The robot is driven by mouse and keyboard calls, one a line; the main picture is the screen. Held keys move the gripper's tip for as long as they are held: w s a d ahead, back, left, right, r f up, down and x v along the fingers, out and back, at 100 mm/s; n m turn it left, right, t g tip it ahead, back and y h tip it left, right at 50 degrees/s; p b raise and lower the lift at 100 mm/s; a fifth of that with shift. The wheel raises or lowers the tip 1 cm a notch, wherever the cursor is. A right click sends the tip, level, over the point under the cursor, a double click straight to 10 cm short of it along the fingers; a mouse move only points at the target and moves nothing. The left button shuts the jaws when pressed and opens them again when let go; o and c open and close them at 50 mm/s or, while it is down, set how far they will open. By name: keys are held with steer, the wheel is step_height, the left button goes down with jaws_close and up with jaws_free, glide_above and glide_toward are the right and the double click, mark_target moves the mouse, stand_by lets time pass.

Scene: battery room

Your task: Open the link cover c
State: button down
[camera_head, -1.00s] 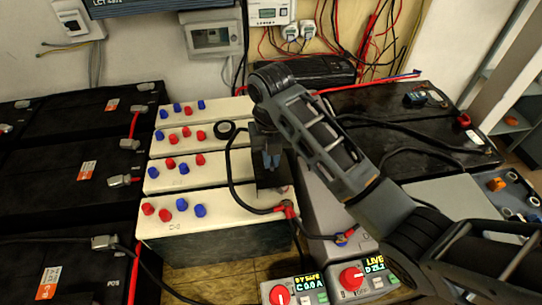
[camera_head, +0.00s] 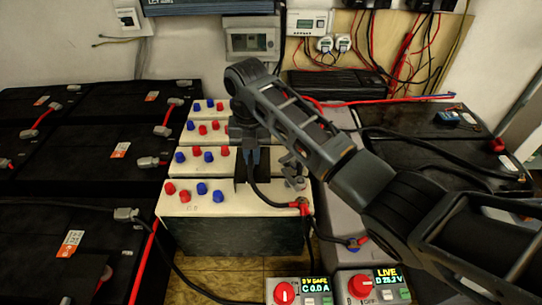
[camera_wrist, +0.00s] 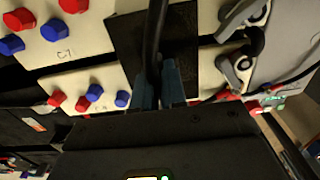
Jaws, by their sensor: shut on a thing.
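Link cover c is a black plate on the cream battery tops. Its dark surface shows in the wrist view (camera_wrist: 190,45), and a small part shows in the head view (camera_head: 268,186). Grey terminal clamps (camera_wrist: 235,68) lie exposed to its right; they also show in the head view (camera_head: 293,168). A black cable (camera_wrist: 156,30) runs right at the fingers, and the exact contact is hidden.
Red and blue terminal caps (camera_head: 202,188) stand left of the gripper. A cable with a red end (camera_head: 303,207) joins the front battery. Black batteries (camera_head: 80,160) fill the left. Two control boxes with red knobs (camera_head: 284,292) stand in front.

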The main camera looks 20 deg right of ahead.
steer(key=shift+w+a, duration=0.1)
steer(key=shift+a, duration=0.1)
steer(key=c, duration=1.2)
jaws_free()
steer(key=shift+r, duration=3.95)
